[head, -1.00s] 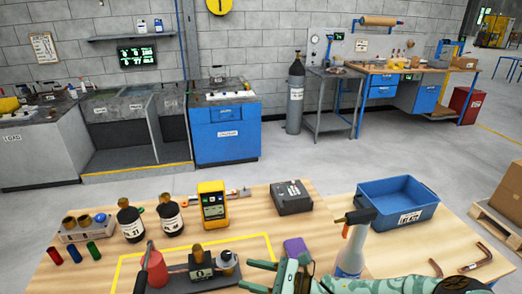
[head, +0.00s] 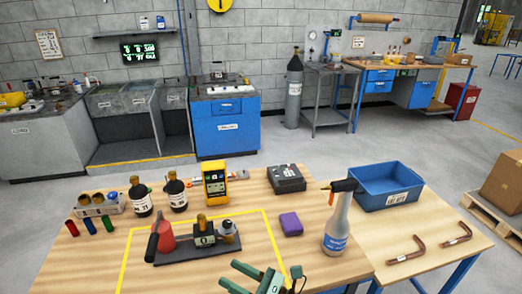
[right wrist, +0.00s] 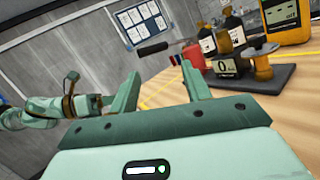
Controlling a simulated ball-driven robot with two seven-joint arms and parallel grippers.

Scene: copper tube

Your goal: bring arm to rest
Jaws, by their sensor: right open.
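My right gripper (head: 262,281) shows at the bottom middle of the head view, in front of the black test stand (head: 202,250) on the wooden table. It is open. In the right wrist view its two green fingers (right wrist: 160,92) stand apart with nothing between them. Two bent copper tubes, one nearer (head: 421,244) and one farther right (head: 466,232), lie on the right part of the table, away from the gripper. A green arm, probably my left one, shows at the left of the right wrist view. My left gripper is not visible in the head view.
A spray bottle (head: 337,230) stands right of the gripper. A purple block (head: 291,224), a blue bin (head: 388,193), a yellow meter (head: 215,183) and dark bottles (head: 140,198) are also on the table. Bare wood lies left of the gripper and around the tubes.

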